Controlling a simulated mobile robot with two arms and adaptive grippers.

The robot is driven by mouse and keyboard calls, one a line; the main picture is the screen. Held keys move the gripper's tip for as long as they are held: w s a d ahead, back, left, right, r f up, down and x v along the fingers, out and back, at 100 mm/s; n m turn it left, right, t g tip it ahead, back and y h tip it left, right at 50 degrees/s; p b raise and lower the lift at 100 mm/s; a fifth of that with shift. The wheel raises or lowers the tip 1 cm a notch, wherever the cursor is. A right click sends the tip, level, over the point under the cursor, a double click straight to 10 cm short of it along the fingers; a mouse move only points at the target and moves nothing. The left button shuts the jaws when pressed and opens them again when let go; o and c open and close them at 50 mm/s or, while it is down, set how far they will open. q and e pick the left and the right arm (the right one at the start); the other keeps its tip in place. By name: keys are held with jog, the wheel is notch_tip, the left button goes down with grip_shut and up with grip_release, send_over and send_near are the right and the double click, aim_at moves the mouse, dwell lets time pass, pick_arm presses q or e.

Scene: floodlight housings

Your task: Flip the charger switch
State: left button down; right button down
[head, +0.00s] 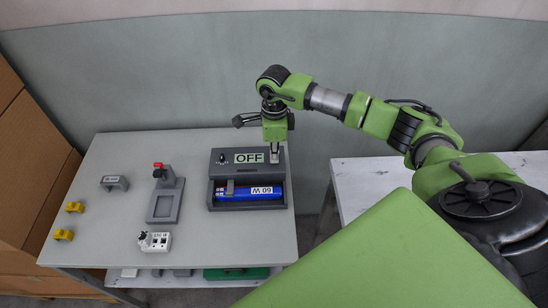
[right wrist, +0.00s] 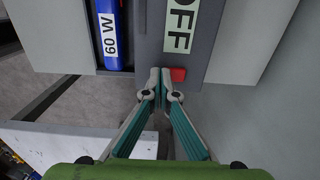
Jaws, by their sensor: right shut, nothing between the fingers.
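The grey charger (head: 282,196) sits near the right side of the table, with a blue battery marked 60 W (head: 262,193) lying in its bay. An OFF label (head: 249,157) is on its raised rear part, and it also shows in the right wrist view (right wrist: 180,27). A small red piece (right wrist: 178,74), which looks like the switch, sits beside the label; in the head view my gripper hides it. My right gripper (head: 274,160) is shut and empty, pointing down at the label's right end. In the right wrist view its fingertips (right wrist: 160,72) are right beside the red piece; contact is unclear. My left gripper is out of view.
A grey stand with a red-topped clamp (head: 162,205), a white block with sockets (head: 155,241), a grey bracket (head: 115,183) and two yellow parts (head: 64,234) are on the table's left half. A second white table (head: 375,175) stands right, past a gap.

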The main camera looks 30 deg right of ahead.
notch_tip(320, 180, up, 7)
jog(key=p, duration=0.4)
dwell(0.4)
jog(key=shift+f, duration=0.15)
